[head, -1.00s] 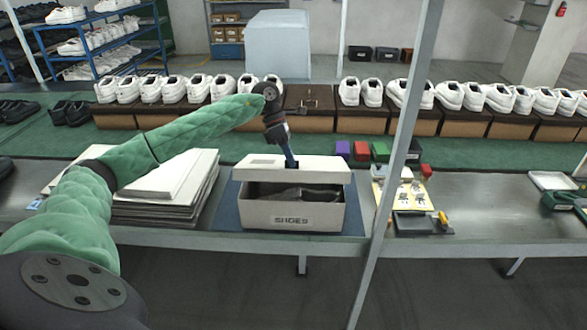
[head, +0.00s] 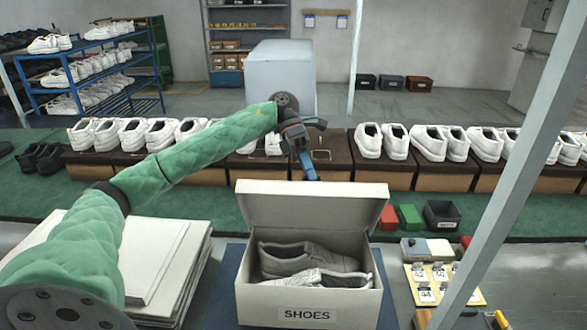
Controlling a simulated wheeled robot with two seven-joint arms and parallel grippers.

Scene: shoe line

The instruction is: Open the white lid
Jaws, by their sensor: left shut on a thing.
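The shoe box (head: 308,305), labelled SHOES, stands on a blue mat on the table in front of me. Its white lid (head: 315,210) is tilted up at the back of the box, and the inside is open to view. A pair of grey shoes (head: 312,262) lies inside. My left gripper (head: 311,177) is shut on the upper edge of the white lid; its fingertips are partly hidden behind that edge. My right gripper is not in view.
A stack of white boards (head: 160,255) lies left of the box. A grey post (head: 510,185) crosses the right side. Red, green and black small boxes (head: 411,217) stand behind right. White shoes on brown boxes (head: 440,142) line the back.

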